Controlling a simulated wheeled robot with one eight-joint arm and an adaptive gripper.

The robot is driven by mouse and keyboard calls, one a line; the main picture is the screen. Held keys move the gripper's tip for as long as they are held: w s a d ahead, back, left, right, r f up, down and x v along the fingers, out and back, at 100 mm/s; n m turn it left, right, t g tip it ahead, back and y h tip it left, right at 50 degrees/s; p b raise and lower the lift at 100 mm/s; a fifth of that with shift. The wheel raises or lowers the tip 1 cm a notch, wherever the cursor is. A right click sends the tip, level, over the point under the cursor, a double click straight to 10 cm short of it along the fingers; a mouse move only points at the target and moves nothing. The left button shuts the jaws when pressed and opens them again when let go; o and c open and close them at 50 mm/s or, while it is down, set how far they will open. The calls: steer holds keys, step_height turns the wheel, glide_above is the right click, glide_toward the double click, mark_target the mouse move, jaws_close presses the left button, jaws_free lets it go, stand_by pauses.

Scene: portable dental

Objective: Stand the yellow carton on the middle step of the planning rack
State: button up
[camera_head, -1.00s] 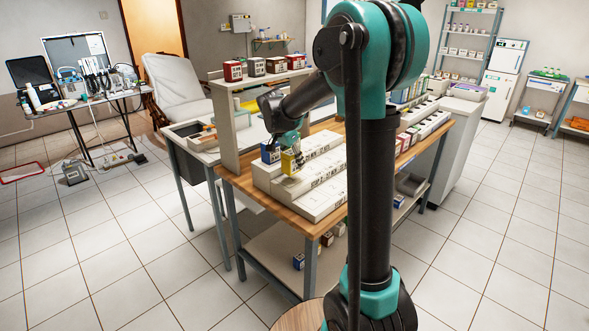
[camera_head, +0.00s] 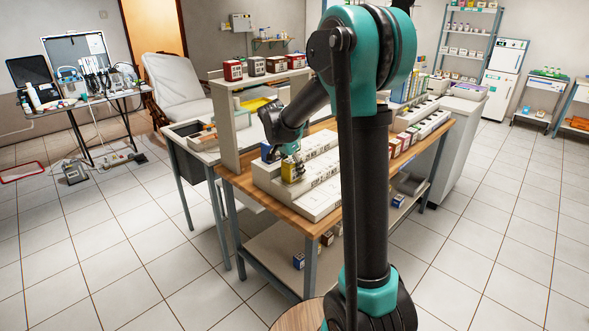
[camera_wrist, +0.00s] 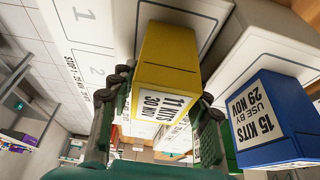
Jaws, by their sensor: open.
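The yellow carton (camera_head: 292,173) stands upright on the stepped white planning rack (camera_head: 322,205), at its near left end, on what looks like the middle step. Its label reads 11 KITS, 30 NOV in the wrist view (camera_wrist: 170,62). My gripper (camera_wrist: 165,90) is open, with one finger on each side of the carton; whether a finger still touches it I cannot tell. In the head view my gripper (camera_head: 291,157) is just above the carton. A blue carton (camera_head: 268,152) labelled 15 KITS stands close beside it and also shows in the wrist view (camera_wrist: 270,110).
A raised shelf with several boxes (camera_head: 255,67) stands behind the rack's left end, on an upright panel (camera_head: 226,130). The wooden tabletop (camera_head: 262,200) borders the rack. More small cartons (camera_head: 420,130) line the bench at right, partly behind my arm.

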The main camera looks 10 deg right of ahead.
steer(key=v, duration=1.1)
steer(key=shift+r, duration=0.3)
steer(key=shift+s+r, duration=0.1)
steer(key=shift+s, duration=0.05)
steer(key=s+d+f+n+y, duration=0.1)
steer(key=s+d+f+n, duration=0.1)
steer(key=s+f, duration=0.4)
steer(key=s+d+f+n+t+y, duration=0.1)
steer(key=s+d+f+n, duration=0.2)
steer(key=s, duration=0.9)
steer(key=s+d+f+n+y, duration=0.1)
steer(key=s+d+f+n, duration=0.1)
steer(key=s+f+n, duration=0.3)
steer(key=s+f, duration=0.4)
steer(key=f, duration=0.1)
steer(key=shift+s+d+n+y, duration=0.25)
steer(key=shift+s+n+y, duration=0.05)
steer(key=shift+n+y, duration=0.1)
